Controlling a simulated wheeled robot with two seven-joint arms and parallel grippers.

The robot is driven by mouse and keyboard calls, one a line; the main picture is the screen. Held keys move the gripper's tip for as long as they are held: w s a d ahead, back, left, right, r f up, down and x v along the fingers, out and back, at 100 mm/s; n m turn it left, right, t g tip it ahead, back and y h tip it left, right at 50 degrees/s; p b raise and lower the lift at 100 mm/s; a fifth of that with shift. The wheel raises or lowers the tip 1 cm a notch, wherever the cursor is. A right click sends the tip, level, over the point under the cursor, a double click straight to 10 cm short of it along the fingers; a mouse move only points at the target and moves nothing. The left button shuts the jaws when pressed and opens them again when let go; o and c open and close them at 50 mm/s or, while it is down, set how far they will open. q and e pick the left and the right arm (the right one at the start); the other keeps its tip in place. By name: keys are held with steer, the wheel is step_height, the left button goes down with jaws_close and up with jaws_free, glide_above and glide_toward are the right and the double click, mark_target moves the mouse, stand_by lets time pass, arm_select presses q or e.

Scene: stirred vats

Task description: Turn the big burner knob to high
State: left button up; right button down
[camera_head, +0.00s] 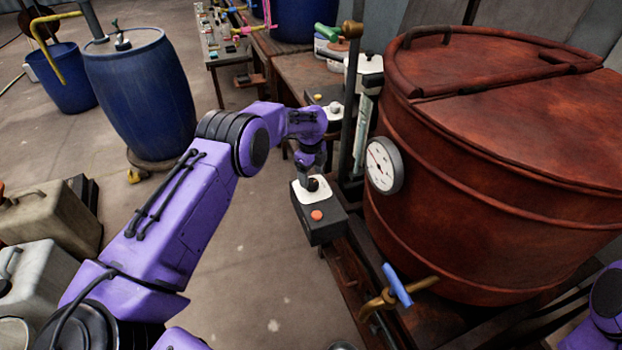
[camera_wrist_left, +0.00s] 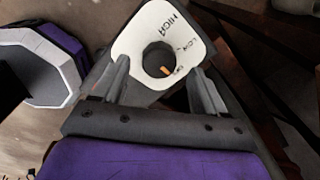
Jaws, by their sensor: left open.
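The burner knob (camera_wrist_left: 158,58) is a dark round knob with an orange pointer mark on a white plate (camera_wrist_left: 130,35) lettered HIGH, LOW and a third, smaller word, likely OFF. The pointer lies on the side near that small word. In the head view the plate is on top of a black control box (camera_head: 318,228) with a red button, beside the vat. My left gripper (camera_head: 312,180) is above the plate, pointing down. In the left wrist view its fingers (camera_wrist_left: 158,88) are open, one on each side of the knob; I cannot tell whether they touch it. My right gripper is out of view.
A large rust-red vat (camera_head: 490,150) with a dial gauge (camera_head: 383,165) stands right of the box. A blue-handled tap (camera_head: 397,286) sticks out below. Another white-topped box (camera_head: 333,109) is behind. Blue barrels (camera_head: 140,95) stand at left; open floor (camera_head: 250,270) lies between.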

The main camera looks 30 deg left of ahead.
mark_target(311, 181)
arm_select(q)
steer(key=shift+f, duration=1.5)
steer(key=c, duration=1.1)
steer(key=shift+o, duration=0.2)
